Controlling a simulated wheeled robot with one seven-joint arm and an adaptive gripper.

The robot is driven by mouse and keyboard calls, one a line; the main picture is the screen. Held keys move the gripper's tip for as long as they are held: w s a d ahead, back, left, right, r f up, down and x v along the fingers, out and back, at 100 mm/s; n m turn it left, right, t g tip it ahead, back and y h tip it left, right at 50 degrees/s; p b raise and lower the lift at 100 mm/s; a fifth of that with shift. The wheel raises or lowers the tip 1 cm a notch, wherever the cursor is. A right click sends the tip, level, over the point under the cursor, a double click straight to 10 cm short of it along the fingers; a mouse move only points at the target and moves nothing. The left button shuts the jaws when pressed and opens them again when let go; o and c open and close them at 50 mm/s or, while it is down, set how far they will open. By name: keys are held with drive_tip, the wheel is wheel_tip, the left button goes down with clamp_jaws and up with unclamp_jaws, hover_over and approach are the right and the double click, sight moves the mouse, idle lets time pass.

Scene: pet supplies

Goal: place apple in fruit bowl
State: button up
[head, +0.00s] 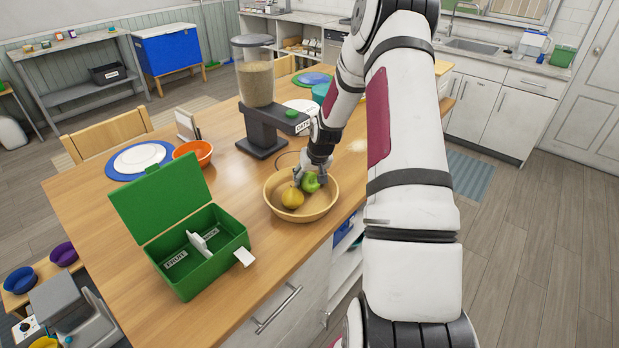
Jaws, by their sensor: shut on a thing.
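The wooden fruit bowl (282,212) stands near the front edge of the wooden table. A yellow pear-shaped fruit (292,198) lies in it. The green apple (311,184) is at the bowl's back right, inside the rim as seen from here. My gripper (309,177) comes down over the bowl and is shut on the apple. The apple's upper part is partly hidden by the fingers. I cannot tell whether the apple touches the bowl's bottom.
An open green lunch box (216,262) with labelled compartments stands left of the bowl. A grain dispenser (256,90) is behind the bowl. An orange bowl (193,152) and a plate on a blue mat (125,172) are farther left.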

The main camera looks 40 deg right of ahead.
drive_tip(key=shift+f, duration=0.15)
drive_tip(key=o, duration=1.3)
drive_tip(key=shift+c, duration=0.2)
